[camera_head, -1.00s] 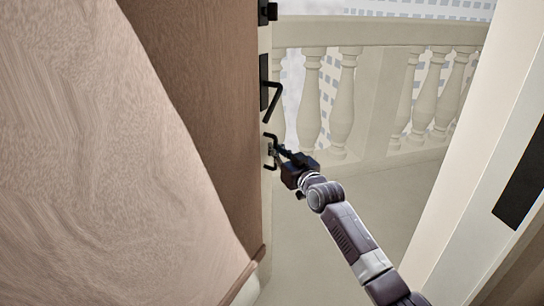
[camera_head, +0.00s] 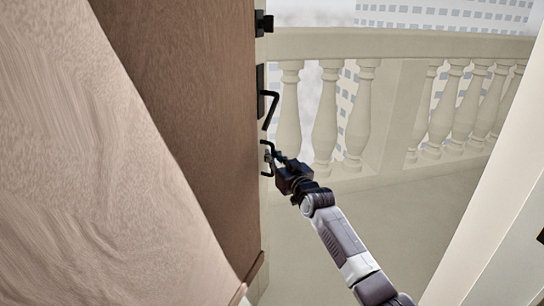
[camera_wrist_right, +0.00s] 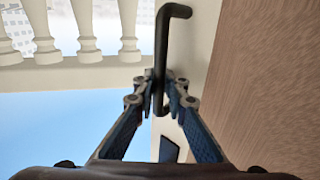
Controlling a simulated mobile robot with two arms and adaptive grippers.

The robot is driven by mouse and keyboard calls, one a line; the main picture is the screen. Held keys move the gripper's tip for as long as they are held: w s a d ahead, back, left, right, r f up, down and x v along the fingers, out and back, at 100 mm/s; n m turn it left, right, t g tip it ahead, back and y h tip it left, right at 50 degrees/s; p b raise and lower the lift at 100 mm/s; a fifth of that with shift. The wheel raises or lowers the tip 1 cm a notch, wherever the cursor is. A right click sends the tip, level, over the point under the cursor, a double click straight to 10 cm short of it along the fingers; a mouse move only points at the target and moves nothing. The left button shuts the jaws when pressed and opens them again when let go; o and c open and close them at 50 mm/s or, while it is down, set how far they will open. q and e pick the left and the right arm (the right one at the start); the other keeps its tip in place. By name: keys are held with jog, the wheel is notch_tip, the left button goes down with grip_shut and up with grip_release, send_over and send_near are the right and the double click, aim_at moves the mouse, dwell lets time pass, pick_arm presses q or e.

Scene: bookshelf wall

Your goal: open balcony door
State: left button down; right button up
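The brown wooden balcony door (camera_head: 185,110) stands ajar on the left of the head view, with its free edge facing the balcony. Its edge carries a dark lever (camera_head: 268,97) and, below it, a dark C-shaped pull handle (camera_head: 265,158). My right gripper (camera_head: 275,158) is at this lower handle. In the right wrist view the handle bar (camera_wrist_right: 163,50) runs between the two fingers of the right gripper (camera_wrist_right: 163,98), which close in on it from both sides. The exact finger contact is small and partly hidden. My left gripper is not in view.
A pale balustrade (camera_head: 390,110) stands beyond the opening, with buildings behind it. The pale balcony floor (camera_head: 400,210) is clear. A pale door frame (camera_head: 480,210) borders the opening on the right. A dark knob (camera_head: 264,23) sits above the lever.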

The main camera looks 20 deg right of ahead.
jog(key=o, duration=0.3)
jog(key=shift+s+f, duration=0.1)
jog(key=shift+s, duration=0.1)
jog(key=s+d, duration=0.1)
jog(key=s, duration=1)
jog(key=shift+s, duration=0.3)
